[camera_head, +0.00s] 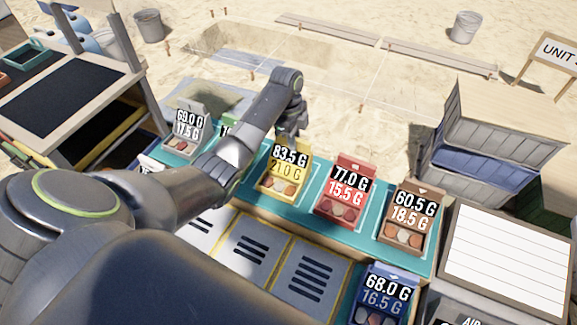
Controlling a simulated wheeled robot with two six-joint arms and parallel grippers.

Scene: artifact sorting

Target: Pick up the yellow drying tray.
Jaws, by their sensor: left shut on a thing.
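The yellow drying tray (262,182) is upright at the middle of the teal-topped bench, with a label reading 83.5 G over 21.0 G and several round reddish-brown pieces in its front. My left arm reaches over the bench from the left and bends down behind the tray. My left gripper (291,137) is at the tray's top back edge, shut on the tray; its fingertips are partly hidden by the label. I cannot tell whether the tray is clear of the bench top. My right gripper is not in view.
A red tray (342,205) and a brown tray (404,237) stand to the right on the teal bench (300,212). A grey tray (189,112) and a green one (232,121) stand left, near my arm. A blue tray (377,303) is at front. An open grey crate (487,137) is right.

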